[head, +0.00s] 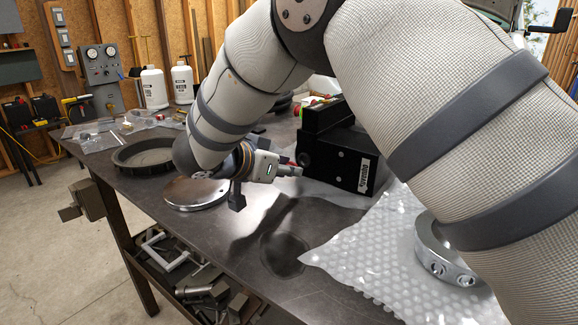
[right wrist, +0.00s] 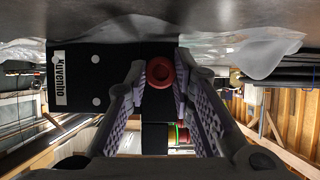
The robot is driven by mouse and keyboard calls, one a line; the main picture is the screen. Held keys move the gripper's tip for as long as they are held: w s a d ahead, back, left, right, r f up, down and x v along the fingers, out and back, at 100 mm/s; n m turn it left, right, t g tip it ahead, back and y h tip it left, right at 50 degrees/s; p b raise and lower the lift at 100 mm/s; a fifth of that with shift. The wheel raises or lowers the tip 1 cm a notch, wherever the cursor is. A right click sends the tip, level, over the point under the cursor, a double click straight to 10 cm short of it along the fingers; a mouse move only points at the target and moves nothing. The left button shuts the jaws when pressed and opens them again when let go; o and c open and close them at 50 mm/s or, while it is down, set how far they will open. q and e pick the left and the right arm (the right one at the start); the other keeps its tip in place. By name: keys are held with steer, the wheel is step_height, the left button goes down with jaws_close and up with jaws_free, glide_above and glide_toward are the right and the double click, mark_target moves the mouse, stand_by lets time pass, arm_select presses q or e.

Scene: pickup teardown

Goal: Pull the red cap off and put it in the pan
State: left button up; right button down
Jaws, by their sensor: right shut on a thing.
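The red cap (right wrist: 160,73) shows in the right wrist view as a round red ring between my right fingertips, against the black box. In the head view a little red of it (head: 284,160) shows beside the fingers. My right gripper (head: 290,170) is shut on the cap, close to the left face of the black box (head: 345,165), which has a white label. Whether the cap is still seated on the box is hard to tell. The dark round pan (head: 122,158) lies on the table to the left, beyond my arm. My left gripper is not in view.
A shiny metal disc (head: 197,194) lies on the table below my right wrist. Bubble wrap (head: 365,255) with a metal ring (head: 440,262) covers the front right. White bottles (head: 153,88) stand behind the pan. The table's front edge is near the disc.

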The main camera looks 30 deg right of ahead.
steer(key=shift+s+a+r, duration=0.1)
steer(key=shift+s+a, duration=0.1)
steer(key=shift+a, duration=0.25)
steer(key=shift+s+a, duration=0.2)
steer(key=shift+a, duration=0.25)
step_height(320, 180, up, 6)
steer(key=shift+f, duration=0.1)
